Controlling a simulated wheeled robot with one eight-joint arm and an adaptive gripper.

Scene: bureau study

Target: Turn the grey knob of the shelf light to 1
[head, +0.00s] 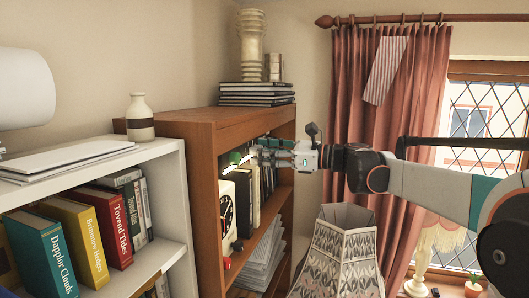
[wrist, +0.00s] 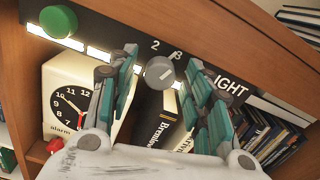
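The grey knob (wrist: 159,72) sits on a dark panel (wrist: 113,33) under the shelf top in the wrist view. The numbers 2 and 3 show above it and the word LIGHT to its right; a 1 is not visible. The knob's pointer direction is too small to tell surely. My gripper (wrist: 163,62) is open, with one finger on each side of the knob; I cannot tell whether either touches it. In the head view my gripper (head: 258,149) reaches into the brown bookcase (head: 204,150), and the grey knob is hidden there.
A green knob (wrist: 58,21) is on the same panel to the left. Below stand a cream alarm clock (wrist: 68,92) and several books (wrist: 155,118). A red object (wrist: 55,145) lies lower left. A lampshade (head: 343,250) stands beside the bookcase, below my arm.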

